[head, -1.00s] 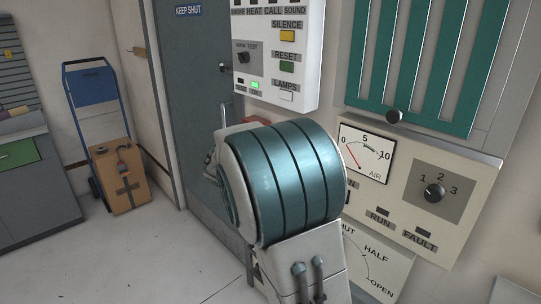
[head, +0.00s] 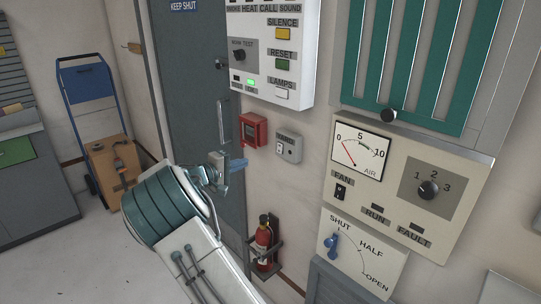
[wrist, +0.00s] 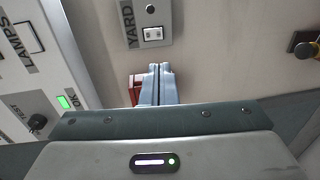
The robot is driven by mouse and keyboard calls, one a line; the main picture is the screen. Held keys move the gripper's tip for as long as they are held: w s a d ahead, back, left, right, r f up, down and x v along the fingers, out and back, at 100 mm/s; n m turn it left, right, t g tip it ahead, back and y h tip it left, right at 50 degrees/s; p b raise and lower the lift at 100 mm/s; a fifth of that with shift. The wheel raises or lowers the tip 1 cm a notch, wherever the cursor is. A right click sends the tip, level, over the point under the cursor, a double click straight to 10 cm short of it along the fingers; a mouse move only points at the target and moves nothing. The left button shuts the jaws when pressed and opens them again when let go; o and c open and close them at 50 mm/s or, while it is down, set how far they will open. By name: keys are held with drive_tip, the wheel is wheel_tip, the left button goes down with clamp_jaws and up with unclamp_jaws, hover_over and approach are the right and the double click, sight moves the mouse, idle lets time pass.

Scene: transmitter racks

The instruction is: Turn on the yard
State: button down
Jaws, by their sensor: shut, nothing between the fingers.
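The yard switch is a small grey wall box (head: 288,147), right of a red box in the head view. In the wrist view its YARD label (wrist: 131,25) reads sideways, and a white rocker (wrist: 152,33) and a dark round spot show on the box (wrist: 153,20). I cannot tell the rocker's position. My gripper (head: 240,164) is left of and slightly below the box in the head view, apart from it. In the wrist view my gripper's fingers (wrist: 160,70) are together and empty, pointing toward the wall below the box.
The red box (head: 253,130) is close to my fingers. A white alarm panel (head: 270,50) is above, and a fire extinguisher (head: 263,243) hangs below. The fan and air panel (head: 398,190) is at right. Bare wall lies between.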

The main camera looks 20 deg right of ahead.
drive_tip(key=p+x, duration=0.4)
drive_tip(key=x, duration=0.9)
drive_tip(key=shift+d+r+p, duration=0.1)
drive_tip(key=shift+d+p, duration=0.05)
drive_tip(key=shift+p, duration=0.15)
drive_tip(key=shift+w+d, duration=0.15)
drive_tip(key=shift+d, duration=0.2)
drive_tip(key=shift+f, duration=0.3)
drive_tip(key=b, duration=0.3)
drive_tip(key=shift+d+r+h, duration=0.1)
drive_tip(key=shift+d+h, duration=0.1)
drive_tip(key=shift+h, duration=0.2)
drive_tip(key=b, duration=0.5)
approach(279, 152)
drive_tip(key=s+a+f, duration=0.2)
drive_tip(key=a, duration=0.4)
drive_tip(key=shift+s+a, duration=0.2)
drive_tip(key=shift+s, duration=0.05)
